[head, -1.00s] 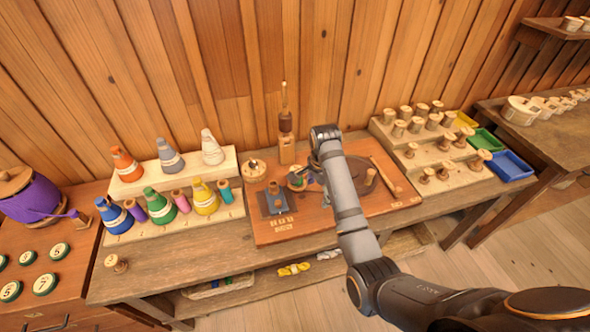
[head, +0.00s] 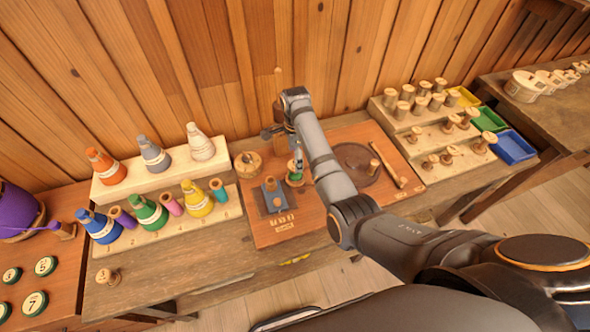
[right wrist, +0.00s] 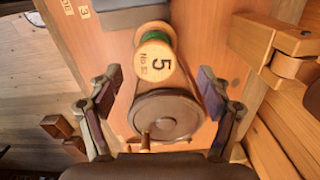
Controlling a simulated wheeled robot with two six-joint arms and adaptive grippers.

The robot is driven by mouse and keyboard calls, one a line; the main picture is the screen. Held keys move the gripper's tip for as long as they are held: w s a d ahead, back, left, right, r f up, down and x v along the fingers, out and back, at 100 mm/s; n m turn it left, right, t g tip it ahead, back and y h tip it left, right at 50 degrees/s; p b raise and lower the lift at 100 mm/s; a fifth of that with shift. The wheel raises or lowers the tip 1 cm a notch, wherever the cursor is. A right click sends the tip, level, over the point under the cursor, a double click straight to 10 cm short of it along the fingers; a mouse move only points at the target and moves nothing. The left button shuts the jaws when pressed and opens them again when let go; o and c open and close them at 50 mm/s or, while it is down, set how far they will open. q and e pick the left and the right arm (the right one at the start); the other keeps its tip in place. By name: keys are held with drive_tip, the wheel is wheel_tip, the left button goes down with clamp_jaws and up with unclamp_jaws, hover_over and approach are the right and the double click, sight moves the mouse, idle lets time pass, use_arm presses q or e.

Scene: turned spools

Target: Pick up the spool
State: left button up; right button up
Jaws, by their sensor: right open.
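A wooden spool (right wrist: 155,57) with green thread and a "5" on its end lies in the right wrist view between the spread fingers of my right gripper (right wrist: 158,80). The fingers stand apart on either side, with nothing held. In the head view the spool (head: 295,178) shows as a small green-and-wood shape on the red-brown board (head: 320,212), just below my right gripper (head: 297,158). My arm partly covers that area. My left gripper is not in view.
A stepped rack of thread cones (head: 150,213) stands to the left. A rack of bare spools (head: 445,142) and coloured trays (head: 515,147) stand to the right. A dark disc (head: 352,160) and a grey block (head: 272,197) sit on the board. Another spool (head: 107,277) stands front left.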

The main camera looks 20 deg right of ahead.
drive_tip(key=f, duration=0.1)
drive_tip(key=s+f+p, duration=0.1)
drive_tip(key=shift+f, duration=0.3)
drive_tip(key=shift+w+a+f, duration=0.1)
drive_tip(key=shift+w+f, duration=0.05)
drive_tip(key=shift+f, duration=0.8)
drive_tip(key=shift+r, duration=0.1)
drive_tip(key=c, duration=1.3)
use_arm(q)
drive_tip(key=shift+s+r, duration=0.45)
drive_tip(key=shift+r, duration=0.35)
use_arm(e)
drive_tip(key=shift+o, duration=0.2)
